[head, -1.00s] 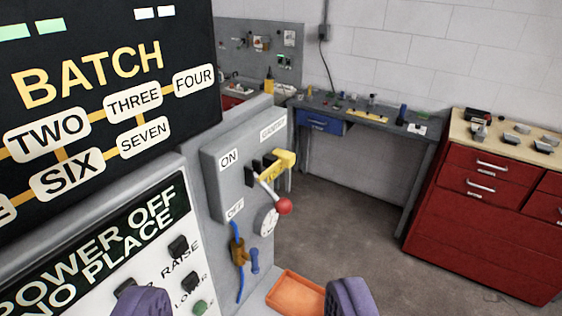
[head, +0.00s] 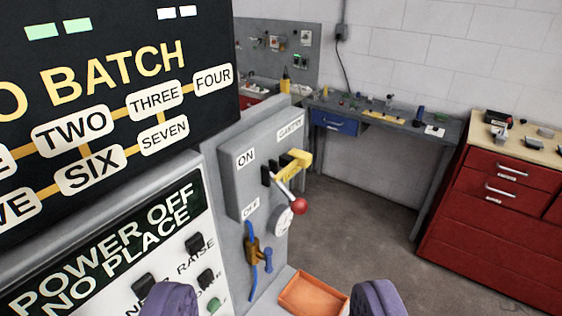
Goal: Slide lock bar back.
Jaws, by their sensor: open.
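A grey switch box (head: 236,185) marked ON, OFF and GANTRY stands left of centre in the head view. A yellow bar (head: 297,163), which looks like the lock bar, sticks out from its front beside black brackets (head: 268,174). A lever with a red ball knob (head: 299,206) angles down and right just below the bar. My gripper (head: 272,300) is open, its two purple fingers wide apart at the bottom edge. It is empty and apart from the box, and it appears lower in the picture than the bar. The bar's far end is hidden.
A BATCH board (head: 75,120) and a POWER OFF NO PLACE panel (head: 110,245) with buttons fill the left. A workbench (head: 390,117) and red drawers (head: 490,215) stand behind.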

